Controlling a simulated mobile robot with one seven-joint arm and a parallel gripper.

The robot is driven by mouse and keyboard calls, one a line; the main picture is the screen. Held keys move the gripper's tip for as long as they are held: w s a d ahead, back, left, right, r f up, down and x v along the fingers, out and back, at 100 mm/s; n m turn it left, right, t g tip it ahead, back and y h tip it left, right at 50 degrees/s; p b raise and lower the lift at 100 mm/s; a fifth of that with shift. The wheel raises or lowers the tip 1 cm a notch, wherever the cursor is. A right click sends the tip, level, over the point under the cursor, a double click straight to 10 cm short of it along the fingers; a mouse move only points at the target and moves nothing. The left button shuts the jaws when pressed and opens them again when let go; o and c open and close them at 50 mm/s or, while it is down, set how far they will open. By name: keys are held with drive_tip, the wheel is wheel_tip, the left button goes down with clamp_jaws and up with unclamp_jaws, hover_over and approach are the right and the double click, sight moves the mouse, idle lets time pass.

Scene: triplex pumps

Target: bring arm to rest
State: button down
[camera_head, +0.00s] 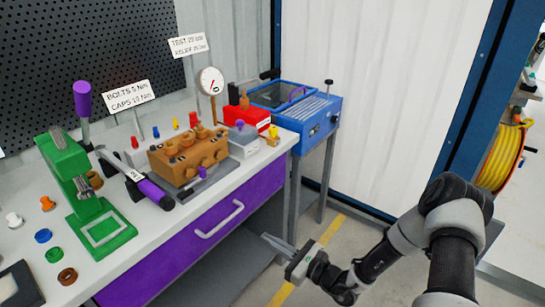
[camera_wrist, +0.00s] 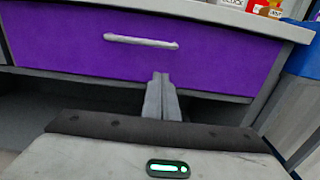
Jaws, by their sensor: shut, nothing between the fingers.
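My gripper (camera_head: 268,239) is at the lower middle of the head view, in front of the workbench and below the level of its top. Its fingers are together with nothing between them. In the wrist view the shut fingers (camera_wrist: 161,95) point toward the bench front, just below the purple drawer (camera_wrist: 200,66). My arm (camera_head: 400,245) is bent and reaches in from the lower right of the head view. I cannot tell whether the fingertips touch the bench.
The bench top (camera_head: 160,220) holds a green press (camera_head: 85,195), a brown pump block (camera_head: 188,152), a pressure gauge (camera_head: 210,82) and a red box (camera_head: 246,120). The drawer's handle (camera_head: 219,219) sticks out. A blue machine (camera_head: 300,112) stands beyond. Floor at right is clear.

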drive_tip(key=s+r+n+g+h, duration=0.3)
drive_tip(key=s+r+n+g, duration=0.95)
drive_tip(key=r+n, duration=0.45)
drive_tip(key=s+d+r+n+t+h, duration=0.4)
drive_tip(key=s+d+r+h, duration=0.2)
drive_tip(key=d+r, duration=0.2)
drive_tip(key=s+d+r+n+t+h, duration=0.35)
drive_tip(key=s+d+r+h, duration=0.2)
drive_tip(key=d+r, duration=0.25)
wheel_tip(320, 180, up, 22)
drive_tip(key=p, duration=2.1)
drive_tip(key=shift+d+f+n, duration=0.25)
drive_tip(key=shift+d+n, duration=0.05)
drive_tip(key=shift+n, duration=0.15)
